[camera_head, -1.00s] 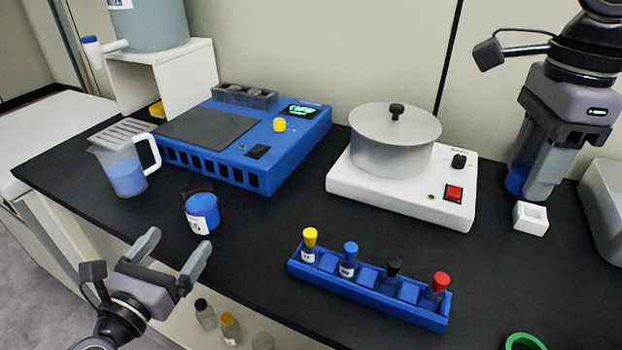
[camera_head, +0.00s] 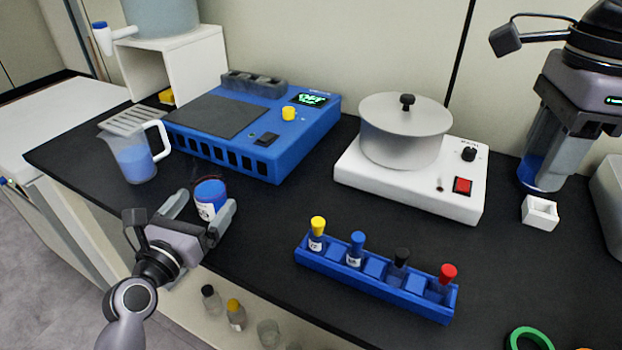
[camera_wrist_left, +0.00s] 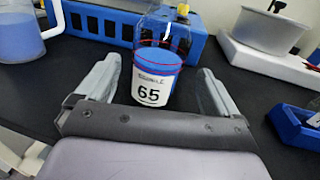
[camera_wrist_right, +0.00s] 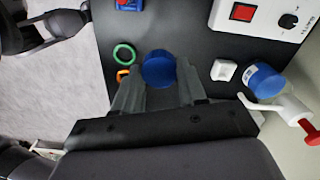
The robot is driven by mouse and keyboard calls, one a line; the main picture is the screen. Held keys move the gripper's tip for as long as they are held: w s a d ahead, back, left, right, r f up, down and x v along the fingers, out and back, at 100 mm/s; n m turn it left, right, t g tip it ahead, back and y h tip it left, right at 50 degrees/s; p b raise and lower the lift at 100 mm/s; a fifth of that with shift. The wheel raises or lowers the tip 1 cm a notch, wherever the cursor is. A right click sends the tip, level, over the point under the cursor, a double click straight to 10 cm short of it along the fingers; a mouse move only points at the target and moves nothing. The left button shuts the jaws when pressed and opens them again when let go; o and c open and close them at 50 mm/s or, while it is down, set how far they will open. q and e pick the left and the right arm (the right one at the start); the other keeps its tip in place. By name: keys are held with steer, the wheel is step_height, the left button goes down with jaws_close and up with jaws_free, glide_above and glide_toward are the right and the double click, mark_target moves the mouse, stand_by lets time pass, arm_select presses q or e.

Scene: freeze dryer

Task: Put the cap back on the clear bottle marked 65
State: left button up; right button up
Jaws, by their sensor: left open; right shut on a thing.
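The clear bottle marked 65 (camera_head: 208,205) stands upright on the black bench near its front edge, with blue contents. My right gripper (camera_head: 548,172) is shut on a blue round cap (camera_wrist_right: 159,69) at the right of the bench, above the surface. Part of the cap is hidden by the fingers in the head view.
A beaker of blue liquid (camera_head: 137,160) and a blue machine (camera_head: 250,130) stand behind the bottle. A white hotplate (camera_head: 450,190) with a pot is at centre back. A blue vial rack (camera_head: 375,287) lies at the front. A small white box (camera_head: 540,212) sits below my right gripper.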

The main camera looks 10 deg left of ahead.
mark_target(216, 185)
arm_select(q)
steer(key=shift+w, duration=0.35)
steer(key=shift+w+d, duration=0.15)
steer(key=shift+w, duration=1.15)
steer(key=shift+w+d, duration=0.1)
steer(key=shift+w, duration=1.2)
arm_select(e)
steer(key=shift+f, duration=0.25)
arm_select(q)
steer(key=shift+r, duration=0.1)
steer(key=c, duration=1.2)
arm_select(e)
steer(key=shift+r, duration=0.1)
